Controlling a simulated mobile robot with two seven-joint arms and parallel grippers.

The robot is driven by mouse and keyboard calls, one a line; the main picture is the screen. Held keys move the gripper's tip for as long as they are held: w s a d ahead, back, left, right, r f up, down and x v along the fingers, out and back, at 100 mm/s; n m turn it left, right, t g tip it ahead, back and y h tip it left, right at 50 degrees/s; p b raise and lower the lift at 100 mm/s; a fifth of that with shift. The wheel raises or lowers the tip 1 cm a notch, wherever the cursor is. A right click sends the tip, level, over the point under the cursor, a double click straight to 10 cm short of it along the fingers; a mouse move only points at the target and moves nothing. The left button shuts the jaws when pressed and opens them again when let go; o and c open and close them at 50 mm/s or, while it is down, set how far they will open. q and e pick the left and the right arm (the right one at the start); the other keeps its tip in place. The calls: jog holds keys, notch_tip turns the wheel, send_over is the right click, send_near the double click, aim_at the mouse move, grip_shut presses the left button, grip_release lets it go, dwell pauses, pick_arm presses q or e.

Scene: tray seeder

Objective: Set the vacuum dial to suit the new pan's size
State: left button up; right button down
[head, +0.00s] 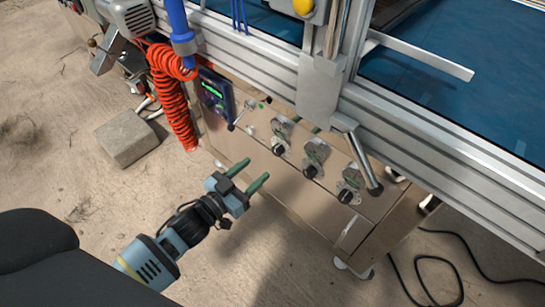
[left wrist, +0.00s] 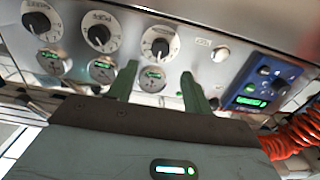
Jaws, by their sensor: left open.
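A control panel carries three black dials on round pale scales: a left dial (head: 279,148), a middle dial (head: 310,170) and a right dial (head: 347,195). In the left wrist view they show as one dial (left wrist: 157,43) nearest the blue display, another (left wrist: 99,35) and a third (left wrist: 37,20). Their labels are too small to read, so I cannot tell which is the vacuum dial. My left gripper (head: 249,175) is open and empty, its green fingers pointing at the panel, short of the left dial. No pan is clearly identifiable. My right gripper is not in view.
A blue display unit (head: 214,94) is left of the dials, beside a coiled orange hose (head: 172,95). A metal rail (head: 420,130) overhangs the panel, with a lever (head: 366,165) near the right dial.

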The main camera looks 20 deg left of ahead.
aim_at(275, 152)
pick_arm(q)
jog(key=shift+w, duration=0.1)
jog(key=b+x, duration=0.2)
jog(key=x, duration=0.4)
jog(key=shift+w, duration=0.2)
jog(key=shift+w+d, duration=0.3)
jog(key=shift+w, duration=0.25)
jog(key=shift+c, duration=0.5)
jog(key=c, duration=0.9)
jog(key=shift+o, duration=0.2)
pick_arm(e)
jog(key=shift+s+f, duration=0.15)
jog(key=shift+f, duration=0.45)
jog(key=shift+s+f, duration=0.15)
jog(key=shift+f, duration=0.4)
